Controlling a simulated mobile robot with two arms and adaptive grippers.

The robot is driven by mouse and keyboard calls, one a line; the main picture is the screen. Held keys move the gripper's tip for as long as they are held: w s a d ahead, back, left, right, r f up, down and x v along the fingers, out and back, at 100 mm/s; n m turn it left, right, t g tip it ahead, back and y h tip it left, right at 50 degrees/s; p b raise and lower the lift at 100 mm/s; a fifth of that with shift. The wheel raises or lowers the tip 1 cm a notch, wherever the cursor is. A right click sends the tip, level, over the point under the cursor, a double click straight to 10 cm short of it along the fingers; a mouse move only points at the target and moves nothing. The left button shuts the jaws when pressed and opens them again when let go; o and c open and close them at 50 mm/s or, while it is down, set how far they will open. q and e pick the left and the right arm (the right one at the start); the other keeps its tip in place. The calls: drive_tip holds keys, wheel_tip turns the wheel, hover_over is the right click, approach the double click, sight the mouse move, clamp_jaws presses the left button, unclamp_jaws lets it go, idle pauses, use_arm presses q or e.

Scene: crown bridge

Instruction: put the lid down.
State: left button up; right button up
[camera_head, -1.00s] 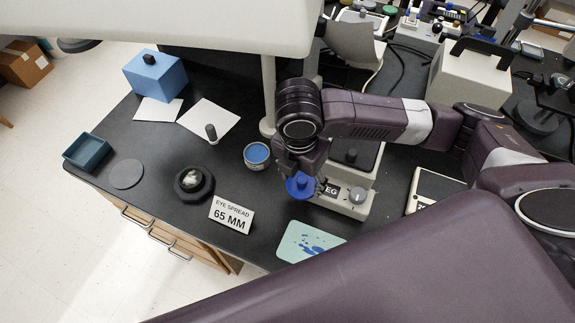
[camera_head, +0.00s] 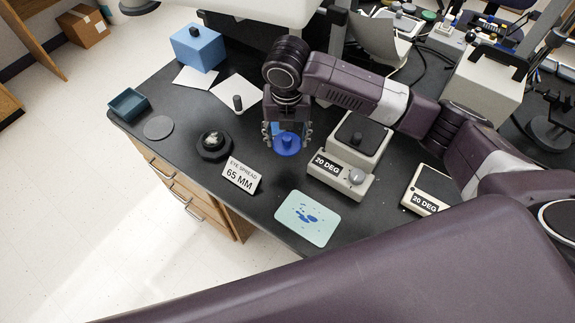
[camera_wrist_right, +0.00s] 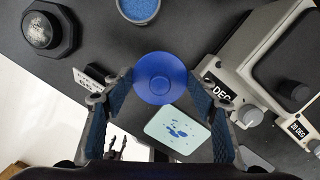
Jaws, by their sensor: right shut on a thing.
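The lid (camera_head: 287,144) is a round blue disc with a small knob on top. My right gripper (camera_head: 287,136) is shut on it, pointing down over the black bench. In the right wrist view the lid (camera_wrist_right: 160,78) shows between the two fingertips. An open round jar with blue contents (camera_wrist_right: 138,8) is at the top edge of that view, just beyond the lid. In the head view the gripper mostly hides the jar. I cannot tell how high the lid is above the bench.
A grey round pad (camera_head: 158,128) lies on the bench's left part by a teal tray (camera_head: 128,104). A dark round holder (camera_head: 214,145), a "65 MM" sign (camera_head: 241,177), a spotted mat (camera_head: 308,218) and a "20 DEG" device (camera_head: 341,178) stand around the gripper. Bare bench lies between them.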

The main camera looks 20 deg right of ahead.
hover_over(287, 163)
drive_tip(key=f, duration=0.4)
drive_tip(key=shift+s+f, duration=0.3)
drive_tip(key=shift+f, duration=0.4)
use_arm(q)
drive_tip(key=shift+w+r+p, duration=0.4)
drive_tip(key=shift+w+r, duration=0.1)
drive_tip(key=shift+w, duration=0.15)
use_arm(e)
drive_tip(key=shift+f, duration=1.9)
drive_tip(key=shift+f, duration=0.1)
drive_tip(key=o, duration=0.7)
drive_tip(key=shift+a, duration=0.1)
use_arm(q)
drive_tip(key=shift+w, duration=0.15)
drive_tip(key=shift+w, duration=0.1)
